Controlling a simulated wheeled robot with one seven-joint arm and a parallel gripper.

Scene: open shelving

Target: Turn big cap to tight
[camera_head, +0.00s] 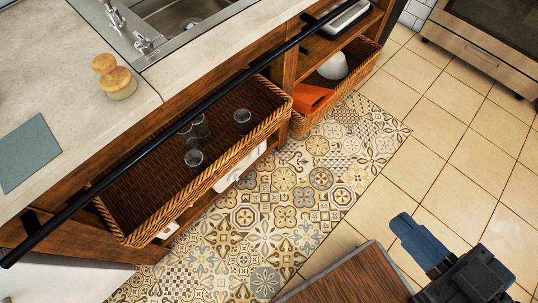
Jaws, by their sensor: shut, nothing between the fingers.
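I do not see a thing that is clearly a big cap. A round wooden piece with a knob on top (114,78) stands on the counter at the upper left; I cannot tell whether it is a cap, a stopper or a brush. My gripper (412,232) shows at the lower right, with a dark blue end on a black body. It is shut and empty, over the tiled floor. It is far from the wooden piece and touches nothing that I can see.
A black rail (200,112) runs along the counter (60,50). Below it, a wicker basket (150,190) holds several glasses. A second basket (362,62) holds an orange item. A wooden surface (345,280) is at the bottom. The tiled floor (455,130) is clear.

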